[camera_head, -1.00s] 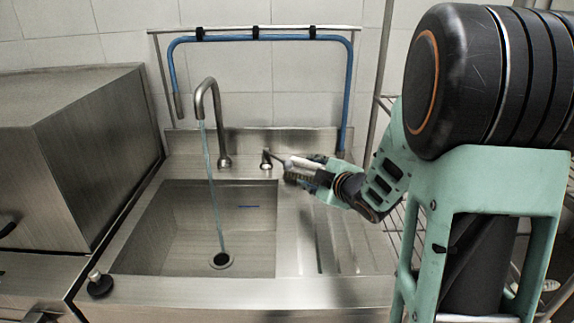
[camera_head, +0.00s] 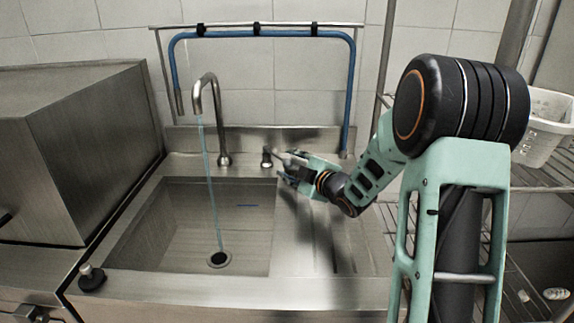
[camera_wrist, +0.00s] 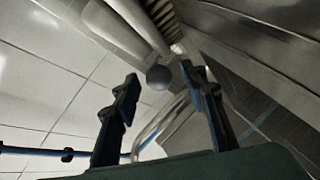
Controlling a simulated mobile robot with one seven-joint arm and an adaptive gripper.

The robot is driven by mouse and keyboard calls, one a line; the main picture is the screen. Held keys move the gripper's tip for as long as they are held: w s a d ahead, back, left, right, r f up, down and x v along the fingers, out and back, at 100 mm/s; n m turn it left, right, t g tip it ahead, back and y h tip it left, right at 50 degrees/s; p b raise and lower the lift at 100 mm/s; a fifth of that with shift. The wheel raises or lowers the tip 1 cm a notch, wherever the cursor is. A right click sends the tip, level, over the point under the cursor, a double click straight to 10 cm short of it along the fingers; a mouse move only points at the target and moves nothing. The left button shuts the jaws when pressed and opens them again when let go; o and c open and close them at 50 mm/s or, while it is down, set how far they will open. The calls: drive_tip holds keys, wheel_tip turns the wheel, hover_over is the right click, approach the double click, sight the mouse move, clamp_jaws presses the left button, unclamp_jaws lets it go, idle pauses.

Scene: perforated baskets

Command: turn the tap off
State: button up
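The metal tap (camera_head: 209,85) has a curved spout at the back of the sink, and a blue stream of water (camera_head: 208,190) runs from it down to the drain. The tap's lever handle (camera_head: 266,156) stands on the counter to the right of the spout. My gripper (camera_head: 284,164) is at the right of the handle, close to it. In the wrist view my gripper (camera_wrist: 161,74) is open, with its two dark fingers apart. A round grey end (camera_wrist: 158,77), likely of the lever, shows between the fingertips. I cannot tell if a finger touches it.
The steel sink basin (camera_head: 150,235) lies in front of the tap. A blue pipe (camera_head: 351,90) runs along a rack above it. A steel box-shaped unit (camera_head: 85,150) stands at the left. A wire shelf with a white perforated basket (camera_head: 543,128) is at the right.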

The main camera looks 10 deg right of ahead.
drive_tip(key=shift+x, duration=0.75)
clamp_jaws()
